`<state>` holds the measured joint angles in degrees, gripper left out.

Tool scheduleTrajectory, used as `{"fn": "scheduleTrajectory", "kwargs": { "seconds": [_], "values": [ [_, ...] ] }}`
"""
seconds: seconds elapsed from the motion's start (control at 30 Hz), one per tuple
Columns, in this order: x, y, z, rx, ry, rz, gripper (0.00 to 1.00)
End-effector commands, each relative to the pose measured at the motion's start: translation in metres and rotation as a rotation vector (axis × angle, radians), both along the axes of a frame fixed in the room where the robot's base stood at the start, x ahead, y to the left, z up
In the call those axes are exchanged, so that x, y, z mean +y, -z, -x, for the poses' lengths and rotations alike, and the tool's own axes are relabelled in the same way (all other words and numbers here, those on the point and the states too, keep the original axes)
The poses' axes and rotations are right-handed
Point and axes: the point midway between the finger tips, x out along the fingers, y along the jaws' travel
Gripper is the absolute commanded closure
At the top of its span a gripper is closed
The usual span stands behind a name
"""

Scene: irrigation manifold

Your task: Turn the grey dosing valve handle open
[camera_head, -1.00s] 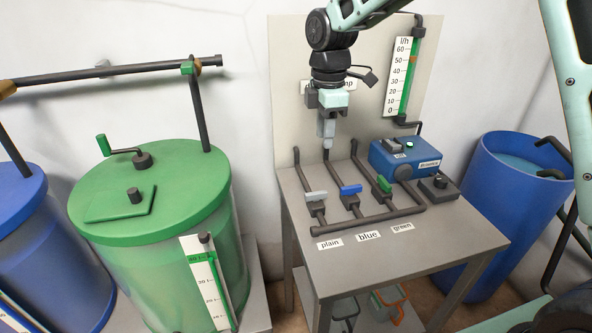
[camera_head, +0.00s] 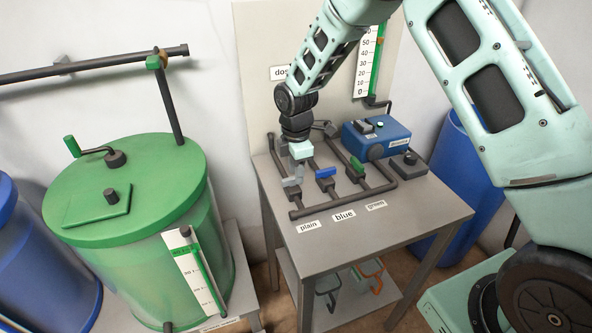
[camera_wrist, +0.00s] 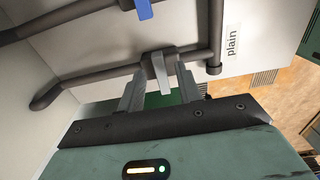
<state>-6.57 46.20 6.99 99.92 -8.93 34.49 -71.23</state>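The grey valve handle (camera_head: 291,182) is on the leftmost line of the manifold, behind the "plain" label (camera_head: 308,225). My gripper (camera_head: 299,171) points down just above it and partly hides it. In the wrist view the grey handle (camera_wrist: 164,74) shows between the two fingers of my gripper (camera_wrist: 160,82). The fingers stand apart on either side of it, with gaps showing, so my gripper looks open. The handle's near end is close to the gripper's body.
The blue handle (camera_head: 326,172) and green handle (camera_head: 357,164) are on the lines to the right. A blue pump box (camera_head: 376,138) stands behind them on the grey table (camera_head: 400,215). A green tank (camera_head: 130,222) stands to the left.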

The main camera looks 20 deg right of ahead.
Motion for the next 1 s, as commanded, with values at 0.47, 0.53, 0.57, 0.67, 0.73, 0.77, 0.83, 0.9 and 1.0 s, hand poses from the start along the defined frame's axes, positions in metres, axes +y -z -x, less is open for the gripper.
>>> {"fn": "scheduleTrajectory", "kwargs": {
  "seconds": [0.47,0.53,0.57,0.67,0.73,0.77,0.83,0.9,1.0],
  "values": [
    [0.000,0.016,0.000,-0.002,0.001,0.000,0.65],
    [0.000,0.016,0.000,-0.002,0.001,0.000,0.79],
    [0.000,0.016,0.000,-0.002,0.001,0.000,0.88],
    [0.000,0.016,0.000,-0.001,0.001,0.000,1.00],
    [0.000,0.016,0.000,-0.001,0.001,0.000,1.00],
    [0.000,0.016,0.000,-0.001,0.001,0.000,1.00],
    [0.000,0.016,0.000,-0.001,0.004,0.000,1.00],
    [0.000,0.016,0.000,-0.001,0.011,0.000,1.00],
    [0.000,0.016,0.000,-0.001,0.036,0.000,1.00]
  ]
}}
